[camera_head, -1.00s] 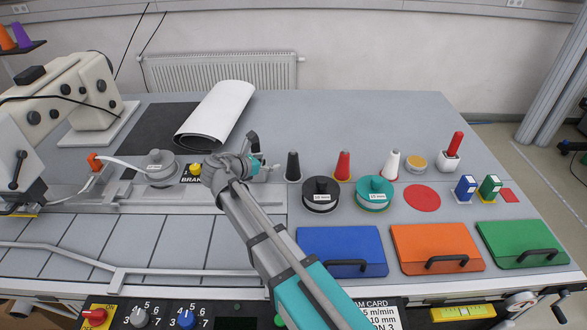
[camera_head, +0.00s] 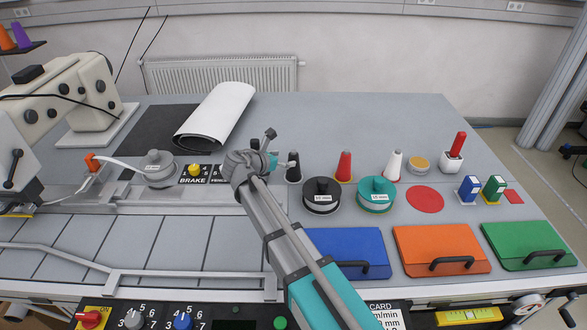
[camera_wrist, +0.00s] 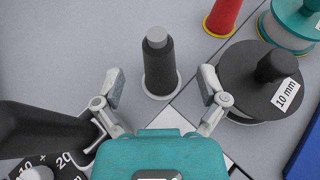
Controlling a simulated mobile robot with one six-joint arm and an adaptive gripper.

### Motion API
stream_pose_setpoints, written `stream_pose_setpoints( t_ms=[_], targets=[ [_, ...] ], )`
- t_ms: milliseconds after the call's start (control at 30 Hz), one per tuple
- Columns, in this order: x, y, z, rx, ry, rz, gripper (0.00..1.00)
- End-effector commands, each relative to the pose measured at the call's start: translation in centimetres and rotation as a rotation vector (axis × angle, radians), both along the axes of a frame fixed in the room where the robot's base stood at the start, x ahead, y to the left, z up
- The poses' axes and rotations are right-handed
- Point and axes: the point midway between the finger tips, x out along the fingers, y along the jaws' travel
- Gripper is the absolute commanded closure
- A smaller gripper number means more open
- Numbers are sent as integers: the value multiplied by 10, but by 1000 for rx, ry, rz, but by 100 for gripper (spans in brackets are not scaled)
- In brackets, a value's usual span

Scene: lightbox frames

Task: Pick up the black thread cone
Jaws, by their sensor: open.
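The black thread cone (camera_head: 293,170) stands upright on the table, partly hidden behind my gripper in the head view. In the wrist view the black thread cone (camera_wrist: 159,66) stands ahead of my gripper, with a grey top and a pale base ring. My gripper (camera_wrist: 160,92) is open and empty, with one finger to the left and one to the right of the cone's line. The cone is just beyond the fingertips, and no contact shows. In the head view my gripper (camera_head: 285,163) is close to the cone's left side.
A black 10 mm weight-like disc (camera_wrist: 251,75) with a knob is close to the right finger. A red cone (camera_head: 344,166), a white cone (camera_head: 393,166) and a teal disc (camera_head: 376,195) stand further right. A white roll (camera_head: 216,115) lies behind left. The table behind the cones is clear.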

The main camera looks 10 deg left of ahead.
Motion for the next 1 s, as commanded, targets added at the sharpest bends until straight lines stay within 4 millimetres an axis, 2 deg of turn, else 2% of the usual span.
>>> stream_pose_setpoints(
  t_ms=[500,1000],
  targets=[
    [40,-21,-19,0,0,-1,8],
    [42,-23,-19,0,0,-1,8]
  ],
)
